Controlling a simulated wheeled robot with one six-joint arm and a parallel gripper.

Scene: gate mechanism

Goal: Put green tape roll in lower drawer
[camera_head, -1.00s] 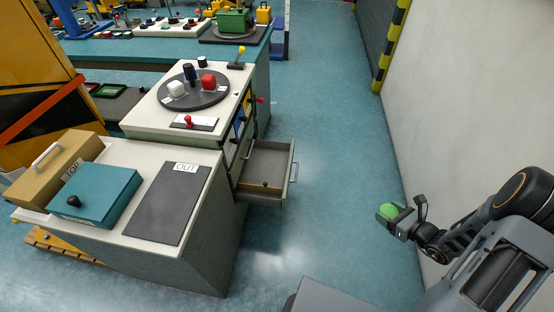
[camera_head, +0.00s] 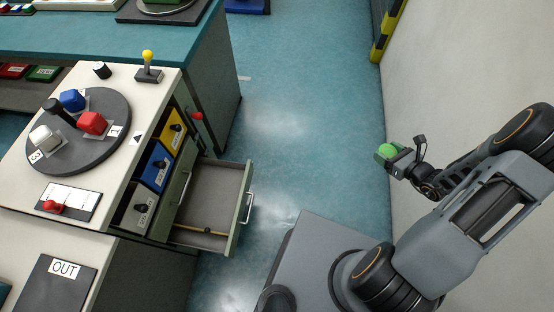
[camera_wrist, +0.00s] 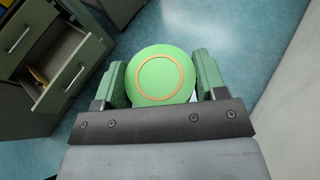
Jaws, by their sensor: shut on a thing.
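The green tape roll (camera_head: 388,151) is in my gripper (camera_head: 391,157), held in the air at the right, near the white wall. In the wrist view the roll (camera_wrist: 160,76), a green disc with an orange ring, sits between the two green fingers of my gripper (camera_wrist: 163,82). The lower drawer (camera_head: 217,193) is pulled out of the white-topped cabinet, left of my gripper and well apart from it. It also shows open in the wrist view (camera_wrist: 66,66), below a shut upper drawer (camera_wrist: 24,32). A thin brown stick with a dark knob (camera_head: 207,230) lies in the lower drawer.
The cabinet top carries a dark turntable (camera_head: 81,151) with red, blue and white pieces, a yellow-knobbed lever (camera_head: 148,67) and a red-knobbed slider (camera_head: 66,203). Yellow, blue and grey panels line its side. Blue floor between drawer and wall is clear.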

